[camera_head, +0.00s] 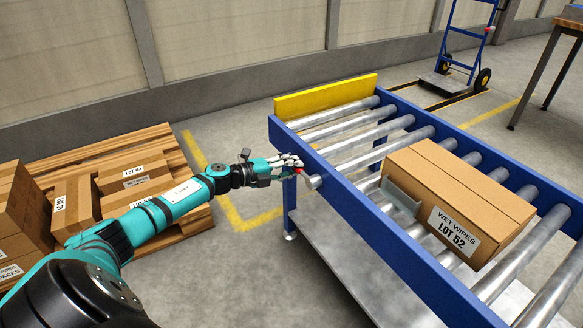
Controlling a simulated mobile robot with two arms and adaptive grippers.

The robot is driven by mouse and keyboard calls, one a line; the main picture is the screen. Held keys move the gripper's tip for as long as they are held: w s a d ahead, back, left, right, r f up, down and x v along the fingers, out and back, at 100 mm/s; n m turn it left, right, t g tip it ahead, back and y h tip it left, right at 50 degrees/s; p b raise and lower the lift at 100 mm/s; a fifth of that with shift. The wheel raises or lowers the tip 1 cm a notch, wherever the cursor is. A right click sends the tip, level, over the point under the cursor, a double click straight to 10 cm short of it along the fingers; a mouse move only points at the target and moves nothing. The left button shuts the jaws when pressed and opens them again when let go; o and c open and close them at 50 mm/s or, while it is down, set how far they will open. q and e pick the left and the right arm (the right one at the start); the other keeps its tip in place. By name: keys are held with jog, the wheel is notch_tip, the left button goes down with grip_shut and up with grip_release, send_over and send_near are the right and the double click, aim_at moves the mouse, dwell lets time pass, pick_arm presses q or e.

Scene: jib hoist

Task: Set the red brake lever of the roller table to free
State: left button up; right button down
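The roller table (393,248) has a blue frame and steel rollers and stands across the middle and right. A small red piece, which looks like the brake lever (299,170), shows on the near left side of its frame beside a round grey hub (315,181). My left gripper (291,163) is right at the red piece, its fingers over or beside it. The fingers hide most of the lever, so its setting and whether they grip it cannot be told. My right gripper is not in view.
A carton marked LOT 52 (470,195) sits on the rollers against a small grey plate (401,197). A yellow end board (326,97) closes the far end. A pallet (178,232) with cartons lies left. A blue hand truck (461,62) stands far back.

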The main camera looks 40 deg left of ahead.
pick_arm(q)
jog(key=o, duration=0.5)
jog(key=shift+c, duration=0.2)
jog(key=v, duration=1.2)
